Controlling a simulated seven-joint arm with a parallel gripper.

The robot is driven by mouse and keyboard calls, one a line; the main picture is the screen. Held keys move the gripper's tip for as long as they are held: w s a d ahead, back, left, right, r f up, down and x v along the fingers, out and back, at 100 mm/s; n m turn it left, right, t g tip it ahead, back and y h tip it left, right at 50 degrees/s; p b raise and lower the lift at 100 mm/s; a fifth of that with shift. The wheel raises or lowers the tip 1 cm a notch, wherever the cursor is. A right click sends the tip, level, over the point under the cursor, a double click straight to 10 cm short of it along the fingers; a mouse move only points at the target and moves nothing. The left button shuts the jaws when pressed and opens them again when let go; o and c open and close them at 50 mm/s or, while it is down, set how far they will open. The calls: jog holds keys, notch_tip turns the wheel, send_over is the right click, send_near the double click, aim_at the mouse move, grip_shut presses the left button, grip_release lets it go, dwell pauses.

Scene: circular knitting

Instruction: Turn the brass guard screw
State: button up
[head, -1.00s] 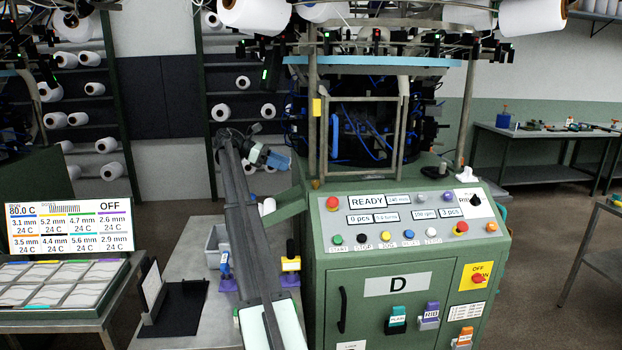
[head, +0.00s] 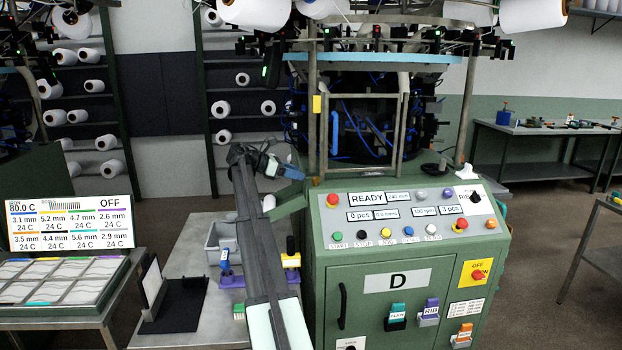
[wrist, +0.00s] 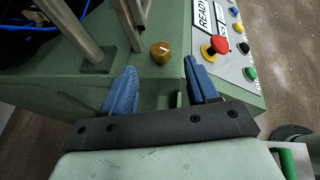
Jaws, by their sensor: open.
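The brass guard screw (wrist: 161,52) is a small round brass head with a pale slot mark, on the green machine top in the wrist view. My gripper (wrist: 160,67) has two blue fingers, open and empty. The screw shows between and just beyond the fingertips, with no visible contact. In the head view my gripper (head: 288,170) is at the left edge of the knitting machine, left of the control panel. The screw is too small to make out surely there.
A red stop button (wrist: 215,46) on a yellow base is close right of the fingers, on the control panel (head: 415,215). A metal guard post (wrist: 85,35) rises left of the screw. A grey bin (head: 215,240) stands on the bench below my arm.

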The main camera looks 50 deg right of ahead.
aim_at(314, 177)
jog(key=shift+x, duration=3.5)
jog(key=c, duration=1)
jog(key=shift+w+d+m+g+y, duration=0.25)
jog(key=shift+w+m+g+y, duration=0.1)
jog(key=shift+m+g+y, duration=0.55)
jog(key=shift+c, duration=0.2)
jog(key=shift+d+m+g+y, duration=0.1)
jog(key=shift+m+g+y, duration=0.75)
jog(key=shift+m, duration=0.35)
jog(key=shift+m+g+y, duration=0.25)
jog(key=shift+m, duration=0.05)
jog(key=shift+s, duration=0.1)
jog(key=o, duration=1)
jog(key=shift+o, duration=0.2)
